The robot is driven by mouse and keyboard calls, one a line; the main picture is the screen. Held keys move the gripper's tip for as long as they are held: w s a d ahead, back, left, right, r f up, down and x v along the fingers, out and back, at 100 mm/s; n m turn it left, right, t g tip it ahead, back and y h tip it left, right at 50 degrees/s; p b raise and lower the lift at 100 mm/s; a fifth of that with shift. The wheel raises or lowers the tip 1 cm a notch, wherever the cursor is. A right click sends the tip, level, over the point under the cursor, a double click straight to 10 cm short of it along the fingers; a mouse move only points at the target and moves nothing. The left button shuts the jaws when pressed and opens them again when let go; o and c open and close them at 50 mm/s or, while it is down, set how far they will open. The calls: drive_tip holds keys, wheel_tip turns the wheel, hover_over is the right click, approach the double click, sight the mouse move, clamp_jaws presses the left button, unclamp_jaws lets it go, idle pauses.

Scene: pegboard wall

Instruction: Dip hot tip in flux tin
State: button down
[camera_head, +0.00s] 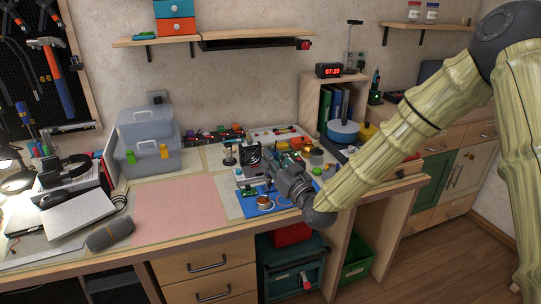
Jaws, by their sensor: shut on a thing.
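My gripper (270,182) hangs over the blue mat (252,209) on the workbench. It is shut on a slim dark tool, likely the soldering iron. The jaws and arm hide most of the tool, and I cannot make out its tip. A small round tin (264,202) with brownish contents, which looks like the flux tin, sits open on the blue mat just below my gripper. I cannot tell whether the tool touches the tin.
A black fan-like device (252,157) stands behind the mat. Several small pots and parts crowd the bench to its right. A pink mat (180,208) lies clear to the left. A grey clear-walled box (148,145) stands at the back left.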

drive_tip(key=shift+w+a+r, duration=0.25)
drive_tip(key=shift+w+r, duration=0.15)
drive_tip(key=shift+w, duration=0.05)
drive_tip(key=shift+f+b, duration=1.25)
drive_tip(key=shift+f, duration=1.1)
drive_tip(key=shift+s, duration=0.1)
drive_tip(key=shift+f+b, duration=0.6)
drive_tip(key=shift+b, duration=0.05)
idle(2.0)
